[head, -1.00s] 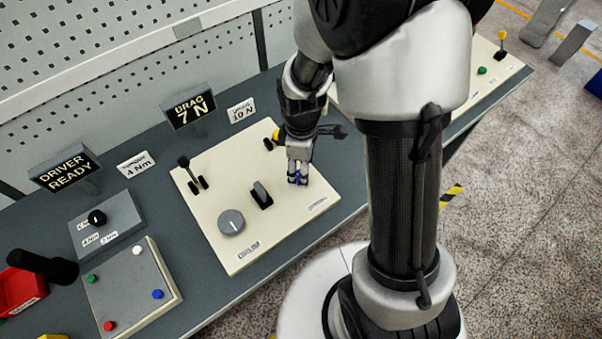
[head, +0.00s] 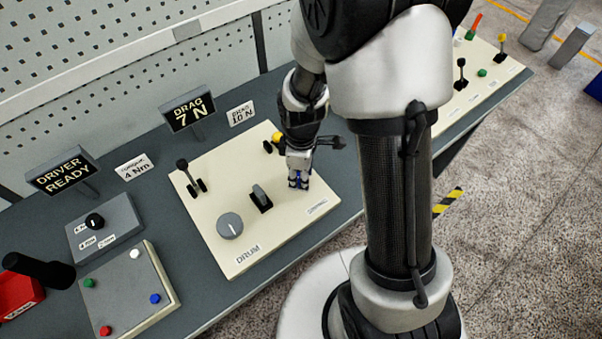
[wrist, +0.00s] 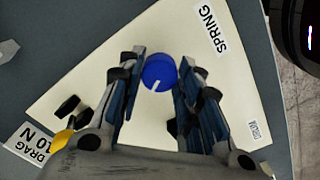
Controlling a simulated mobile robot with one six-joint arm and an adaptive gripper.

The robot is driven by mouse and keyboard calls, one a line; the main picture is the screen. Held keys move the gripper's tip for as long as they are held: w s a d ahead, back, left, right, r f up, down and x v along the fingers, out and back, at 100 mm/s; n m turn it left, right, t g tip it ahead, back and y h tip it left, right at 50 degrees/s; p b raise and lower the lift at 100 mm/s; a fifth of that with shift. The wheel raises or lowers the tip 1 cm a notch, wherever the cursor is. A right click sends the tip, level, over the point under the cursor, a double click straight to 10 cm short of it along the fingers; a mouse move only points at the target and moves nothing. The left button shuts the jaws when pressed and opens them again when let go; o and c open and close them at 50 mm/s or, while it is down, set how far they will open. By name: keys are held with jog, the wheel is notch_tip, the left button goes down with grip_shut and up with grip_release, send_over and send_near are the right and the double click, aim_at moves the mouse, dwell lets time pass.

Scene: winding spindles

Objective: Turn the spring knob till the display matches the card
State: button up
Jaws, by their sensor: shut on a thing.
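The blue spring knob (wrist: 159,72), with a white pointer line, stands on the cream panel (wrist: 90,55) beside the SPRING label (wrist: 216,29). My gripper (wrist: 161,82) is shut on it, a finger on each side. In the head view my gripper (head: 298,183) reaches down to the panel's right part and mostly hides the knob. The dark display (head: 188,112) reads DRAG 7 N.
The cream panel also holds a grey dial (head: 230,226), a grey switch (head: 260,197), a black lever (head: 187,174) and a yellow-tipped lever (head: 277,137) close to my gripper. At left stand a DRIVER READY display (head: 62,171), a 4 Nm card (head: 133,167) and a button box (head: 125,290).

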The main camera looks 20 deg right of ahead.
jog(key=c, duration=0.4)
jog(key=shift+o, duration=0.2)
jog(key=shift+m, duration=0.4)
jog(key=m, duration=0.3)
jog(key=shift+m+p, duration=0.3)
jog(key=shift+p, duration=0.05)
jog(key=m, duration=0.9)
jog(key=shift+p, duration=0.4)
jog(key=m, duration=0.4)
jog(key=shift+a, duration=0.1)
jog(key=shift+m, duration=0.3)
